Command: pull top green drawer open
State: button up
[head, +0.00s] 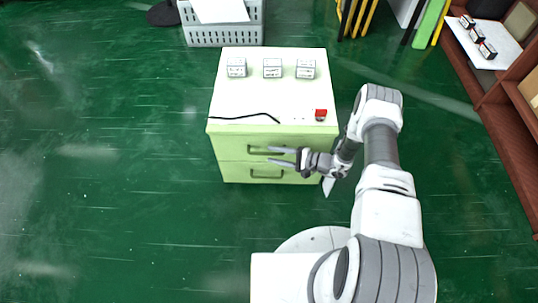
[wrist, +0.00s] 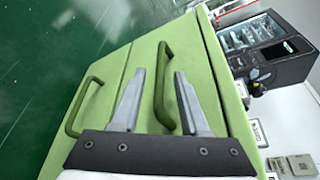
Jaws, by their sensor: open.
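The green cabinet has two drawers, and both fronts look flush. The top drawer (head: 230,147) has a green bar handle (head: 254,151), partly hidden by my gripper in the head view. My gripper (head: 272,156) is open in front of it, reaching in from the right. In the wrist view, which is turned sideways, the top handle (wrist: 158,95) lies between the two spread fingers (wrist: 157,77). I cannot tell whether either finger touches it. The lower drawer handle (wrist: 77,116) is outside the fingers, to the left.
Several small labelled boxes (head: 272,68), a black cable (head: 245,117) and a red item (head: 320,115) are on the white cabinet top (head: 250,95). A grey crate (head: 225,36) stands behind. Brown shelves (head: 505,115) line the right. The green floor (head: 120,190) at left is clear.

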jog(key=shift+x, duration=1.3)
grip_shut()
dwell(0.5)
